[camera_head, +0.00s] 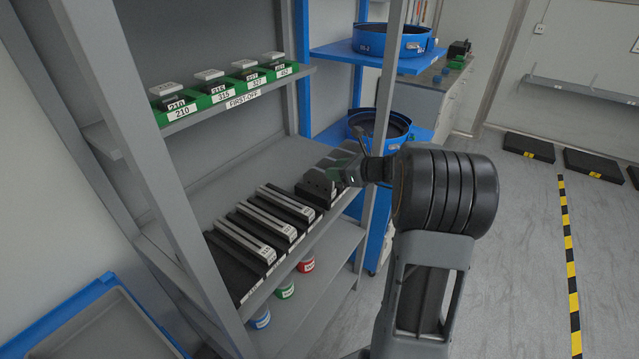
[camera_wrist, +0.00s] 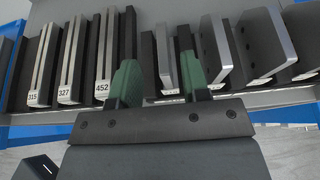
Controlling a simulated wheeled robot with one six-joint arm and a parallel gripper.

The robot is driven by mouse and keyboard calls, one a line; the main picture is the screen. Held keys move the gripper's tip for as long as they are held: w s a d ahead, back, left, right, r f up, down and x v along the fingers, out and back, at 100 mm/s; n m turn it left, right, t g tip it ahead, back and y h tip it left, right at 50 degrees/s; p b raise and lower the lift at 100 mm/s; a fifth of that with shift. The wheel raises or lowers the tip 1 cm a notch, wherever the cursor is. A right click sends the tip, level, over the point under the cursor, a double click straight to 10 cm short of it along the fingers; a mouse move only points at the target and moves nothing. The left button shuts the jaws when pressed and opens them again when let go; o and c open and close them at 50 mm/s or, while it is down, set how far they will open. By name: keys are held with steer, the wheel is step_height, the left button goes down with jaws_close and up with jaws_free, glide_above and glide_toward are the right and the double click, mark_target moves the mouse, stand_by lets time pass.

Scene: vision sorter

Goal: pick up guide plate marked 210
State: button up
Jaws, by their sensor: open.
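My gripper (camera_head: 335,165) reaches in at the right end of the middle shelf. In the wrist view its two green fingers (camera_wrist: 157,68) are apart, with a narrow grey plate (camera_wrist: 166,60) on the rack between them; its label is not readable. No guide plate is legibly marked 210. Left of the fingers stand plates marked 315 (camera_wrist: 42,65), 327 (camera_wrist: 71,60) and 452 (camera_wrist: 104,50). In the head view light plates (camera_head: 270,225) lie tilted in dark slots. The leftmost slot (camera_head: 233,275) looks empty.
The upper shelf holds green bins, one labelled 210 (camera_head: 182,112), with small light blocks. Further grey plates (camera_wrist: 215,50) stand close right of my fingers. A shelf post (camera_head: 385,110) stands near my arm. Several coloured cans (camera_head: 285,288) stand below. A blue tray (camera_head: 75,300) is at lower left.

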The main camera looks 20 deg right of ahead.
mark_target(323, 171)
steer(key=shift+p+x, duration=0.4)
steer(key=shift+x, duration=2.35)
steer(key=shift+w+d, duration=0.1)
steer(key=shift+d, duration=0.05)
jaws_close()
